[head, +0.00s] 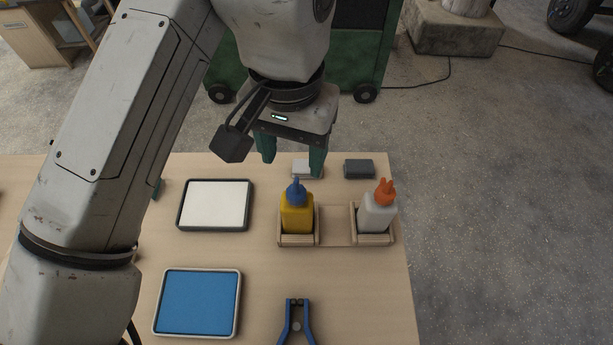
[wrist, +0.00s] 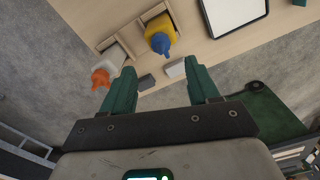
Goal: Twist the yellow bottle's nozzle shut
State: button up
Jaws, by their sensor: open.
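The yellow bottle (head: 297,218) stands upright in the left wooden holder (head: 298,240), with a blue nozzle (head: 296,191) on top. In the wrist view the yellow bottle (wrist: 158,28) and its blue nozzle (wrist: 161,43) show beyond the fingers, near the top middle. My gripper (head: 291,168) is open and empty, with green fingers pointing down. It is above and behind the bottle in the head view, apart from it. In the wrist view the gap between my gripper's fingers (wrist: 161,80) holds nothing. I cannot tell how far the nozzle is turned.
A white bottle (head: 376,212) with an orange nozzle (head: 385,191) stands in the right holder. Grey blocks (head: 359,169) lie behind. A white tray (head: 215,204), a blue tray (head: 197,302) and blue-handled pliers (head: 296,322) lie around. The table's right edge is near the white bottle.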

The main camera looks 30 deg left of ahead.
aim_at(295, 184)
notch_tip(295, 184, down, 10)
jog(key=shift+r, duration=0.1)
dwell(0.4)
jog(key=shift+p, duration=0.35)
jog(key=c, duration=1.1)
